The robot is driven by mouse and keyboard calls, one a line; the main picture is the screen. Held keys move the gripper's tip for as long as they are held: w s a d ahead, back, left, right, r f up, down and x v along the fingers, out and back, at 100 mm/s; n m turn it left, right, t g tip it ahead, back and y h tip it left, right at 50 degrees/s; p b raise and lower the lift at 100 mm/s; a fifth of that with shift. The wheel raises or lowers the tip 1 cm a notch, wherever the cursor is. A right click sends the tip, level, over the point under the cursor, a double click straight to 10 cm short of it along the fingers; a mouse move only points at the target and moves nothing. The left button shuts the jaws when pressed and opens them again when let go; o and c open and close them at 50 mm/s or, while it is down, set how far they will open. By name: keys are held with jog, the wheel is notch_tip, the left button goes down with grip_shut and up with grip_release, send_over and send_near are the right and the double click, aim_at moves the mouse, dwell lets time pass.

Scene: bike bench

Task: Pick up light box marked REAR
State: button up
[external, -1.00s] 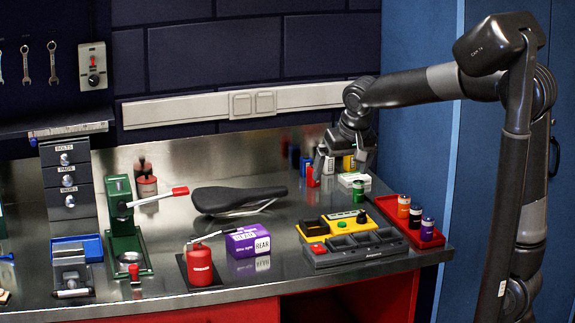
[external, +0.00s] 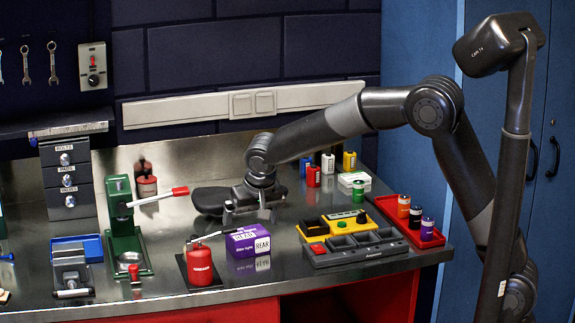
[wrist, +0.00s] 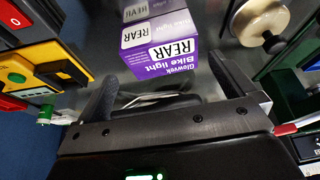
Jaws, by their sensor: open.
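The light box marked REAR (external: 248,241) is a small purple box with a white label, standing on the metal bench right of the red oil can. In the wrist view the box (wrist: 165,45) shows upside down, just beyond the fingers, with its REAR label readable. My gripper (external: 254,209) is open and empty, above and slightly behind the box, over the black bike saddle. In the wrist view the gripper (wrist: 180,95) has its two dark fingers spread apart, with the box ahead of the gap and not touching them.
The red oil can (external: 200,267) stands close left of the box. The yellow tester (external: 330,227) and a grey tray (external: 360,247) lie to its right. The black saddle (external: 207,198) is behind it. A green press (external: 125,225) with a red-tipped lever stands further left.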

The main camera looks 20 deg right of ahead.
aim_at(245, 238)
jog(key=shift+x, duration=2.75)
jog(key=shift+a, duration=0.15)
jog(key=shift+c, duration=0.3)
jog(key=c, duration=0.9)
jog(key=shift+o, duration=0.2)
jog(key=shift+r, duration=0.15)
